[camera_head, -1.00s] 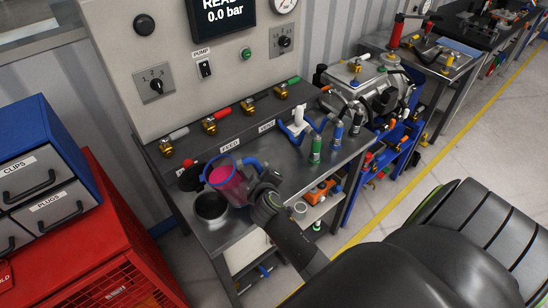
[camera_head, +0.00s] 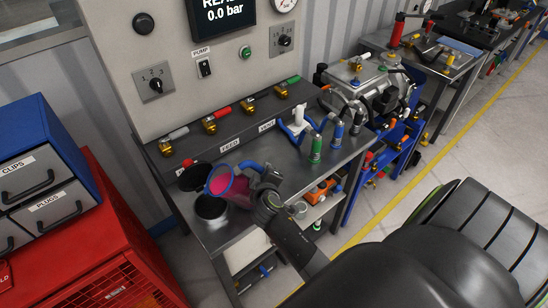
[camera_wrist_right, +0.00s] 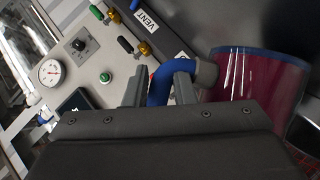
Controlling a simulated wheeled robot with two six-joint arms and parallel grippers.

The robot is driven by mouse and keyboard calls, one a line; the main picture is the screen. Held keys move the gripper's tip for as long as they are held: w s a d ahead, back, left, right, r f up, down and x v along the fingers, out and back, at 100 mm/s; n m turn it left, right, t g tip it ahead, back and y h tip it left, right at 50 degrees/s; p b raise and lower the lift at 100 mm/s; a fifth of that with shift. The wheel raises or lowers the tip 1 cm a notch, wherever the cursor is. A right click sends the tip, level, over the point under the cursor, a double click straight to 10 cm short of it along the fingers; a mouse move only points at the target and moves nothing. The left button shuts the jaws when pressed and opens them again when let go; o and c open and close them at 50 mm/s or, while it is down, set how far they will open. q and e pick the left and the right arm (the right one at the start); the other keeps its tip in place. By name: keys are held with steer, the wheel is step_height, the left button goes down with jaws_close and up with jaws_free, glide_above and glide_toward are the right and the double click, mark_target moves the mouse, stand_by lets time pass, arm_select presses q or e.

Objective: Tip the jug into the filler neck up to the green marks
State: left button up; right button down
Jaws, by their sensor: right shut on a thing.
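The clear jug (camera_head: 236,190) holds magenta liquid and has a blue rim and blue handle. It is tilted, with its mouth towards the left, above a dark round opening (camera_head: 211,208) on the steel bench, which looks like the filler neck. My right gripper (camera_head: 262,174) is shut on the blue handle. In the right wrist view the handle (camera_wrist_right: 160,84) passes between the fingers, and the jug wall (camera_wrist_right: 250,85) with the liquid is at the right. I cannot see any stream or green marks. My left gripper is not in view.
A black round cap (camera_head: 193,176) is just behind the jug. Several brass valves line the panel ledge (camera_head: 230,130). A white stand (camera_head: 298,122) and hose ends, one green (camera_head: 315,150), are to the right. A red cabinet (camera_head: 105,245) is at the left.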

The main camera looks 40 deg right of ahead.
steer(key=shift+r, duration=0.1)
steer(key=shift+w+a+r+m+y+p, duration=0.1)
steer(key=shift+a+r+m+y+p, duration=0.3)
steer(key=shift+m+y+p, duration=0.15)
steer(key=shift+w+d, duration=0.1)
steer(key=shift+w, duration=0.05)
steer(key=shift+w+d, duration=0.6)
steer(key=shift+w, duration=0.15)
steer(key=shift+s, duration=0.1)
steer(key=shift+s+a+r+m+t+y+p, duration=0.1)
steer(key=shift+s+a+m+t+y+p, duration=0.15)
steer(key=shift+s+a+m, duration=0.2)
steer(key=shift+s+a+m+t+y+p, duration=0.1)
steer(key=shift+s+a+m+y+p, duration=0.15)
steer(key=shift+s, duration=0.3)
steer(key=shift+w+d, duration=0.1)
steer(key=shift+w, duration=0.05)
